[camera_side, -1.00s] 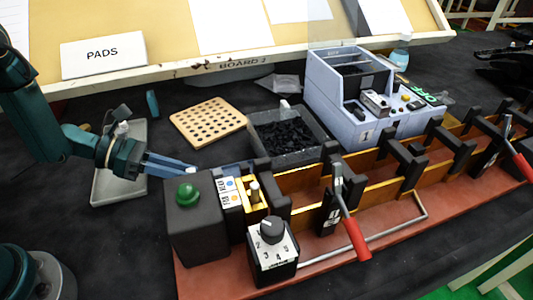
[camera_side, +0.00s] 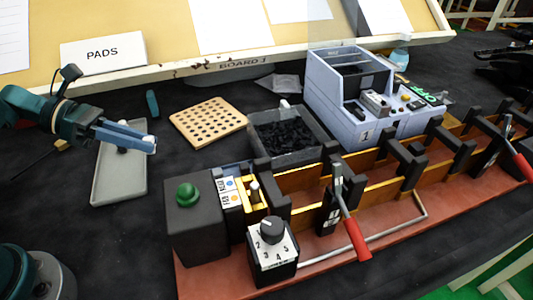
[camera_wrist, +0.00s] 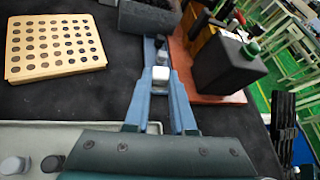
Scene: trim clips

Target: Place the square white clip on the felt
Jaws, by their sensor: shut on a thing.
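My gripper (camera_side: 150,144) is shut on the square white clip (camera_wrist: 160,76). The clip sits between the blue fingertips, which also show in the wrist view (camera_wrist: 163,72). In the side view the gripper is raised over the right part of a shallow grey tray (camera_side: 106,188), apart from it. A pale round piece (camera_wrist: 14,165) and a grey piece (camera_wrist: 51,163) lie at the lower left of the wrist view. I cannot tell which surface is the felt; a blue strip (camera_side: 236,165) lies beside the fixture.
A long fixture (camera_side: 345,215) with dark posts and red-handled clamps lies right, its black box (camera_side: 197,225) nearest me. A perforated wooden board (camera_side: 208,122), a bin (camera_side: 287,133) of black pieces and a grey-blue unit (camera_side: 350,95) stand behind. Dark cloth is free left of the fixture.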

